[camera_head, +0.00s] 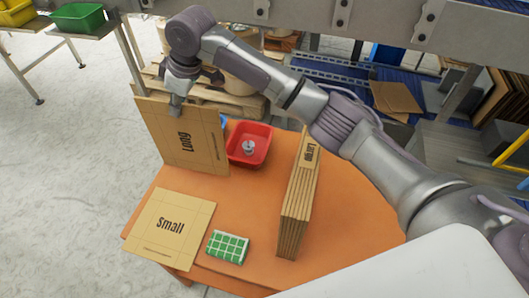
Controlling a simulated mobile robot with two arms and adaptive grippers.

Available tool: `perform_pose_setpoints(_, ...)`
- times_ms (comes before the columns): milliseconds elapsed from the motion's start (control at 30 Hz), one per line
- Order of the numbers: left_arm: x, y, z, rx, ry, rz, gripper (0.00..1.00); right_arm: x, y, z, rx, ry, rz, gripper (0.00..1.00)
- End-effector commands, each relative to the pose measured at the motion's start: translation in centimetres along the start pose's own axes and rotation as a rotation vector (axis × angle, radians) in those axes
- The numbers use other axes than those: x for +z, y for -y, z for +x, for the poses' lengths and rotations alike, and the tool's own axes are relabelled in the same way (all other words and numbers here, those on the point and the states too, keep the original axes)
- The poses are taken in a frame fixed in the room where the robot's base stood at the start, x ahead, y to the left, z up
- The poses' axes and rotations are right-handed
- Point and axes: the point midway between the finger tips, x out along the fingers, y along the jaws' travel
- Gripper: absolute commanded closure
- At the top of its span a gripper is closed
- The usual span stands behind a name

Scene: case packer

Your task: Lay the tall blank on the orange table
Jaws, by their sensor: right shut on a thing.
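A tall cardboard blank marked "Long" (185,142) stands upright at the back left of the orange table (345,225). My right gripper (177,108) is shut on its top edge, its arm reaching across from the right. The blank's lower edge is at or just over the table's left back edge; I cannot tell if it touches. A flat blank marked "Small" (170,227) lies at the table's front left. A stack of upright blanks marked "Large" (298,200) stands near the table's middle. My left gripper is not in view.
A red bin (249,145) with a small grey part stands behind, right beside the "Long" blank. A green-and-white checked cloth or packet (228,247) lies by the "Small" blank. The table's right part looks clear. A grey conveyor frame (370,20) crosses the top.

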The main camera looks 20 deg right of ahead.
Motion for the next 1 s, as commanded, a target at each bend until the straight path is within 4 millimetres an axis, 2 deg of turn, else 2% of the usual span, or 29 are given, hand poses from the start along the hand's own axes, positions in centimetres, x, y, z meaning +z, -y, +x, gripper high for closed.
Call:
perform_pose_setpoints(33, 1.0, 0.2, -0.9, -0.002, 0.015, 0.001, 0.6, 1.4, -0.1, -0.9, 0.001, 0.001, 0.002, 1.0)
perform_pose_setpoints(100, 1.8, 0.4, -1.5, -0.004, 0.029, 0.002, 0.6, 3.1, 0.1, -1.6, 0.001, 0.003, 0.001, 1.0)
perform_pose_setpoints(233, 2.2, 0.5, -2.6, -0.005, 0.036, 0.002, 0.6, 6.4, 0.2, -3.0, 0.001, 0.003, 0.003, 1.0)
perform_pose_setpoints(367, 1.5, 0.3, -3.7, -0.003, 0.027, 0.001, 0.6, 9.6, 0.5, -4.3, 0.001, 0.004, 0.004, 1.0)
perform_pose_setpoints(500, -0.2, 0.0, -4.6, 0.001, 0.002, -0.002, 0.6, 12.6, 0.7, -5.6, 0.0, 0.003, 0.003, 1.0)
perform_pose_setpoints(667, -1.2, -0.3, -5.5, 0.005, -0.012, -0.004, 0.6, 15.5, 0.9, -6.7, 0.001, 0.003, 0.002, 1.0)
perform_pose_setpoints(800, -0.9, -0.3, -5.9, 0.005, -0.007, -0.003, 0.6, 16.4, 1.1, -4.8, -0.004, 0.003, 0.004, 1.0)
perform_pose_setpoints(1000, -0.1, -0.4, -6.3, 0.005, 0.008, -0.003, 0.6, 16.9, 1.0, -3.3, -0.003, 0.001, 0.002, 1.0)
